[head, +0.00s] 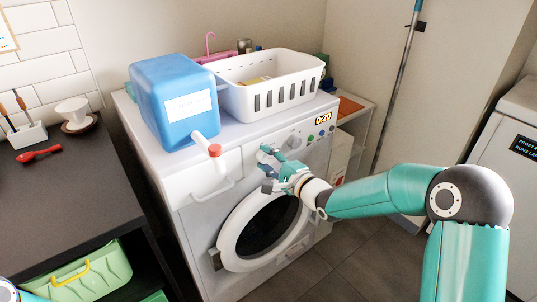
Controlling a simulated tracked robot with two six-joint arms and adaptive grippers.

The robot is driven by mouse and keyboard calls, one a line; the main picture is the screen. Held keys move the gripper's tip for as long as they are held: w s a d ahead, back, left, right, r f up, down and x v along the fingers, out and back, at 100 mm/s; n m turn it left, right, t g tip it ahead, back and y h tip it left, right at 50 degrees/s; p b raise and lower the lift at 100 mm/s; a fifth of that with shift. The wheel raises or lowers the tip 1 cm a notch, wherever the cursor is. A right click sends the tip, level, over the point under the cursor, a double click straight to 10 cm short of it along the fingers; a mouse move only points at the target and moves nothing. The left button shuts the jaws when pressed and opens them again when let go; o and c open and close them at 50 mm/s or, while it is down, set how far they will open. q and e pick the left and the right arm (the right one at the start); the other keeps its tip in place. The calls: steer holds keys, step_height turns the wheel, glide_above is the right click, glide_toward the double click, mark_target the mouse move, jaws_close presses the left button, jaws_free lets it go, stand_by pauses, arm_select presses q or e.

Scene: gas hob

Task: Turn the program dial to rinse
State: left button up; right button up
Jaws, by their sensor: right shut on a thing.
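The white washing machine (193,213) stands at the middle, its control panel along the upper front. My right gripper (267,168) is at the panel, right of the drawer, and is shut on what appears to be the program dial. The fingers hide the dial almost wholly, so its pointer and setting cannot be read. A pale round knob (293,141) shows just above and right of the gripper. The lit display (322,118) reads 0:20, with small coloured buttons below it. My left gripper is out of view.
A blue canister (178,104) with a red-capped spout (214,150) overhangs the drawer front, left of my right gripper. A white basket (268,86) stands on the machine. The round door (231,252) is below the gripper. A dark counter (62,187) is at left.

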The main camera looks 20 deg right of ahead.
steer(key=shift+d+m, duration=0.25)
steer(key=shift+m, duration=0.25)
steer(key=shift+f, duration=0.1)
steer(key=o, duration=1.1)
steer(key=shift+w, duration=0.1)
steer(key=shift+o, duration=0.2)
steer(key=shift+a, duration=0.1)
steer(key=shift+s, duration=0.35)
steer(key=v, duration=1.1)
steer(key=shift+s, duration=0.15)
